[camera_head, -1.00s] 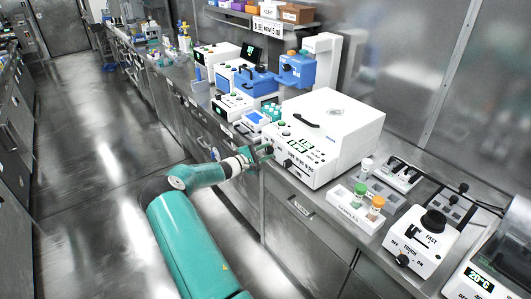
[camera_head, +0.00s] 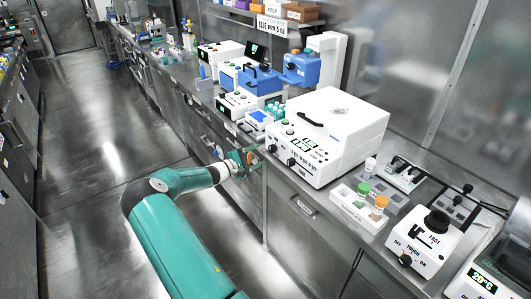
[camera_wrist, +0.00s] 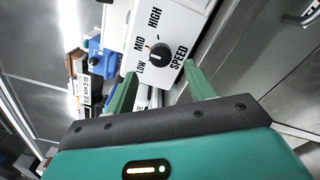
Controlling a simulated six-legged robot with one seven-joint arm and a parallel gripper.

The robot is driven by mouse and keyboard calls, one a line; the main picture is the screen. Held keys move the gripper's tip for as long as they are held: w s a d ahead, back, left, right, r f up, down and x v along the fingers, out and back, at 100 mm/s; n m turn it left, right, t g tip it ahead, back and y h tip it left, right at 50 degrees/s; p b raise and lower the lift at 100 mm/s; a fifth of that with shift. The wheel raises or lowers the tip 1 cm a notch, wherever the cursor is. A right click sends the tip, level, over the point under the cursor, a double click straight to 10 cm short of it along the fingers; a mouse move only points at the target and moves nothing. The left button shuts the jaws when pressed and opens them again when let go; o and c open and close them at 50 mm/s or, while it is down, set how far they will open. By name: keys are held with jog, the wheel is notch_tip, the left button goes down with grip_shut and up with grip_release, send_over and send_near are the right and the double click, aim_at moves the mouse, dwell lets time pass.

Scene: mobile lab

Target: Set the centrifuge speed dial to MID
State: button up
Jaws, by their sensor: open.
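The centrifuge (camera_head: 345,120) is the large white box on the bench, with a green display and black knobs on its front. In the wrist view its speed dial (camera_wrist: 159,51) is a round black knob on a white panel marked LOW, MID, HIGH and SPEED. The pointer seems turned toward the LOW side, but it is small. My gripper (camera_wrist: 160,76) is open and empty, with its green fingers short of the dial and the dial ahead between them. In the head view my gripper (camera_head: 250,158) is just left of the centrifuge's front, apparently not touching it.
A white rack with green- and orange-capped tubes (camera_head: 362,203) stands right of the centrifuge, beside a white device with black knobs (camera_head: 423,243). Blue and white instruments (camera_head: 262,85) stand to the left. The floor aisle (camera_head: 90,160) is clear.

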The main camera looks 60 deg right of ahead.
jog(key=v, duration=0.7)
jog(key=shift+a, duration=0.2)
